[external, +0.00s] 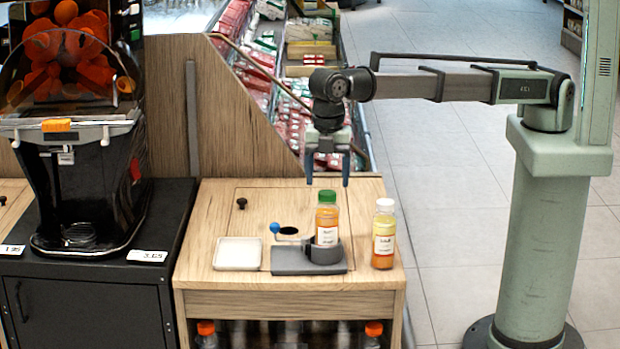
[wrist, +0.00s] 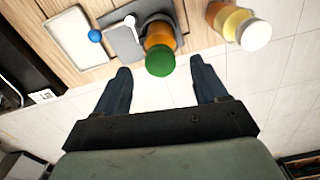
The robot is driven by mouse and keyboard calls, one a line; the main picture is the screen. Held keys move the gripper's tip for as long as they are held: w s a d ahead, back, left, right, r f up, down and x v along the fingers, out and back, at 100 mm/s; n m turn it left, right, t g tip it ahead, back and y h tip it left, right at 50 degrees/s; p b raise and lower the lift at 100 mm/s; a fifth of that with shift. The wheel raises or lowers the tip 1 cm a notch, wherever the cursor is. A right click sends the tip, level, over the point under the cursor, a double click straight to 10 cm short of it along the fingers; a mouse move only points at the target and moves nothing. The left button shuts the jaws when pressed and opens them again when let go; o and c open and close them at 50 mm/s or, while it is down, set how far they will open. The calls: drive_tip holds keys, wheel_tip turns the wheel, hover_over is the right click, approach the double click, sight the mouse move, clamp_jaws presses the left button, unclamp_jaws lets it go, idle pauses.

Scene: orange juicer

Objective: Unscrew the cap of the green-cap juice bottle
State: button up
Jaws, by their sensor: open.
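The green-cap juice bottle (external: 327,218) stands upright in a grey holder (external: 325,252) on the wooden counter, with orange juice inside. Its green cap (external: 327,197) is on the bottle; the cap also shows in the wrist view (wrist: 160,62). The holder has a lever with a blue knob (external: 275,228) on its left. My gripper (external: 328,182) points down with its fingers spread, above the bottle. In the wrist view my open fingers (wrist: 160,80) lie to either side of the cap, with nothing between them touching it.
A white-capped juice bottle (external: 384,235) stands right of the holder. A white square tray (external: 238,253) lies to its left. A juicer (external: 80,150) stands at the far left.

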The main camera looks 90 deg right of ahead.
sight(327, 196)
drive_tip(key=shift+f, duration=1.4)
drive_tip(key=c, duration=1.3)
drive_tip(key=n, duration=0.5)
drive_tip(key=shift+s, duration=0.1)
drive_tip(key=shift+n, duration=0.9)
drive_tip(key=n, duration=0.3)
drive_tip(key=shift+n, duration=0.3)
